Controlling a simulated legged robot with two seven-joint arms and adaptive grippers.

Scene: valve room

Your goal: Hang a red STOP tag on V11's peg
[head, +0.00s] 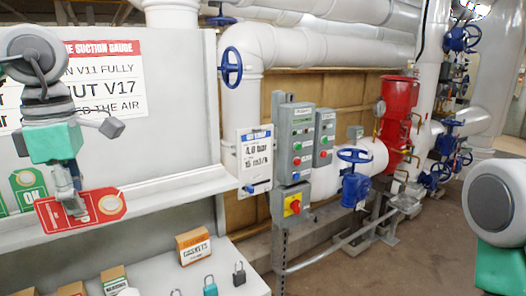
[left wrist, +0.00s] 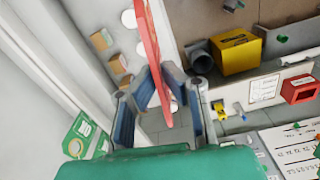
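My left gripper (head: 72,200) is in front of the white panel at the left of the head view. Its fingers are shut on a red tag (head: 100,208), held roughly level with printed text facing me. In the left wrist view the red tag (left wrist: 152,45) shows nearly edge-on between the fingers (left wrist: 165,85). Of my right gripper, only the green body (head: 500,266) shows at the lower right edge; its fingers are out of view. A blue-wheeled valve (head: 355,182) stands on the white pipe in the middle. I cannot make out V11's label or its peg.
A sign (head: 105,85) naming V11 and V17 is on the panel. Green OK tags (head: 28,187) hang beside the red tag. Small boxes (head: 193,246) and padlocks (head: 239,274) are on the lower shelf (head: 225,255). Grey control boxes (head: 296,145) stand right of the panel. Floor at right is clear.

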